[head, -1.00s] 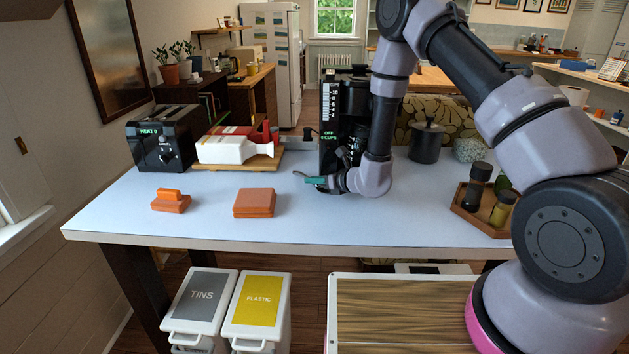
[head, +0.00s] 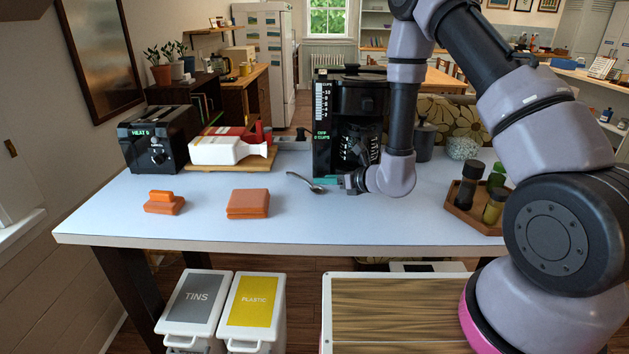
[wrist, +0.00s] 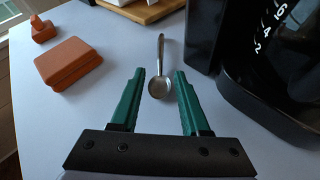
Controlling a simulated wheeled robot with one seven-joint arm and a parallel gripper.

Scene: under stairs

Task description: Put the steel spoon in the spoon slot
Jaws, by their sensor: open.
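The steel spoon (head: 305,181) lies on the pale table, just left of the black coffee maker. In the wrist view the spoon (wrist: 160,68) has its bowl toward me, in line with the gap between my green fingertips, and its handle pointing away. My gripper (head: 332,181) is open and empty, low over the table at the bowl end of the spoon. The fingers do not visibly touch the spoon; their exact height is unclear. I cannot pick out a spoon slot for certain in either view.
The coffee maker (head: 346,120) stands close behind and right of my gripper. Orange blocks (head: 248,203) sit on the left. A condiment tray (head: 466,217) is right. The front middle is clear.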

